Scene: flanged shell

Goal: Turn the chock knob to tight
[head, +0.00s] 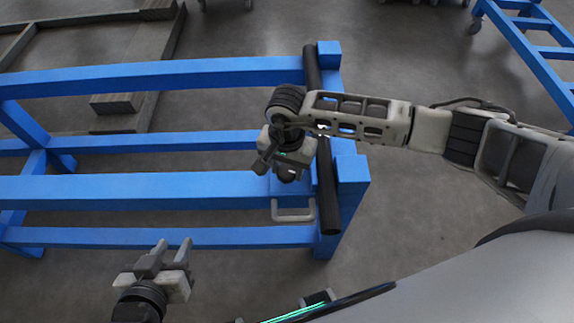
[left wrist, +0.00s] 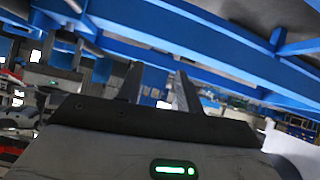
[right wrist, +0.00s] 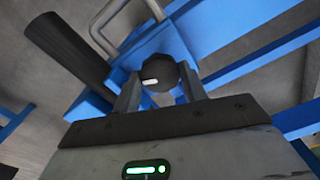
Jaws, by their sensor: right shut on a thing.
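The chock knob (right wrist: 158,73) is dark and round with a short white mark on its face. In the right wrist view it sits between the two fingers of my right gripper (right wrist: 159,88), which is shut on it. In the head view my right gripper (head: 287,172) hangs over the blue block at the frame's end, and its fingers mostly hide the knob. My left gripper (head: 174,248) is open and empty in front of the blue frame; its parted fingers also show in the left wrist view (left wrist: 158,88). I cannot read any tight marking.
A blue frame (head: 130,190) with long rails spans the left and middle. A black bar (head: 327,190) lies across its right end. A grey handle (head: 293,217) sticks out below the blue block. Another blue frame (head: 525,45) stands far right. Grey floor lies between.

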